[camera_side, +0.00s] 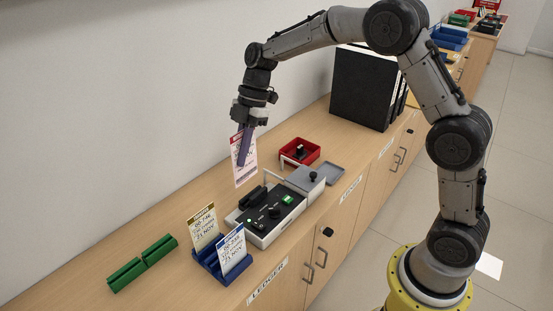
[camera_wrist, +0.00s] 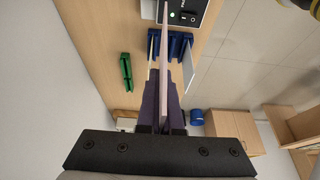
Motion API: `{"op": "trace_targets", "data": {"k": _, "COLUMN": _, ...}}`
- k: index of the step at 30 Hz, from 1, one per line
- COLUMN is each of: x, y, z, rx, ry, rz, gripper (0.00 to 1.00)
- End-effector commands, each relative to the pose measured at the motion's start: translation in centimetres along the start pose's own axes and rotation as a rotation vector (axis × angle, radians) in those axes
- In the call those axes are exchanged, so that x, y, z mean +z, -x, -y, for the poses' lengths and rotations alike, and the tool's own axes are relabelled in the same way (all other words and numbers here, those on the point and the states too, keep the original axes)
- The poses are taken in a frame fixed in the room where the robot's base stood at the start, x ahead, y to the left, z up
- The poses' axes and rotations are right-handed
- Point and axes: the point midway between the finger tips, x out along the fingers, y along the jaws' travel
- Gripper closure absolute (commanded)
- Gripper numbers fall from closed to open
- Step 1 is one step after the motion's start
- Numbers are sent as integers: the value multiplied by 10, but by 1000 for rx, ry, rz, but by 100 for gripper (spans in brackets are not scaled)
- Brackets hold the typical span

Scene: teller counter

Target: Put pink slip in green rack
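The pink slip (camera_side: 239,168) hangs upright from my gripper (camera_side: 243,148), held above the counter to the left of the grey machine. In the wrist view the pink slip (camera_wrist: 165,60) shows edge-on between the fingers of my gripper (camera_wrist: 165,95). The green rack (camera_side: 142,263) lies on the counter at the lower left, apart from the slip, and shows no slip in it. In the wrist view the green rack (camera_wrist: 126,73) is left of the gripper.
A blue rack (camera_side: 206,268) holds a yellow slip (camera_side: 205,229) and a white-and-blue slip (camera_side: 232,250). The grey machine (camera_side: 265,217) stands behind it. A red tray (camera_side: 300,148) and black binders (camera_side: 362,88) are farther back. Bare counter surrounds the green rack.

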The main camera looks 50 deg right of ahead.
Motion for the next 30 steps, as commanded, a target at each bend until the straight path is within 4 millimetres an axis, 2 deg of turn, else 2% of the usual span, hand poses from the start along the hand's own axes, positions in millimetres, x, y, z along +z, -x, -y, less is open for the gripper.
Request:
{"op": "trace_targets", "data": {"k": 1, "x": -12, "y": -7, "z": -17, "rx": -4, "ry": 7, "rz": 1, "gripper": 100}}
{"op": "trace_targets", "data": {"k": 6, "x": -53, "y": -29, "z": -63, "rx": -4, "ry": 9, "rz": 5, "gripper": 100}}
{"op": "trace_targets", "data": {"k": 9, "x": -79, "y": -46, "z": -85, "rx": -4, "ry": 8, "rz": 5, "gripper": 100}}
{"op": "trace_targets", "data": {"k": 15, "x": -136, "y": -85, "z": -116, "rx": -3, "ry": 9, "rz": 5, "gripper": 100}}
{"op": "trace_targets", "data": {"k": 22, "x": -203, "y": -137, "z": -128, "rx": -1, "ry": 7, "rz": 1, "gripper": 100}}
{"op": "trace_targets", "data": {"k": 27, "x": -244, "y": -172, "z": -124, "rx": 1, "ry": 3, "rz": -4, "gripper": 100}}
{"op": "trace_targets", "data": {"k": 30, "x": -260, "y": -186, "z": -118, "rx": 1, "ry": 0, "rz": -6, "gripper": 100}}
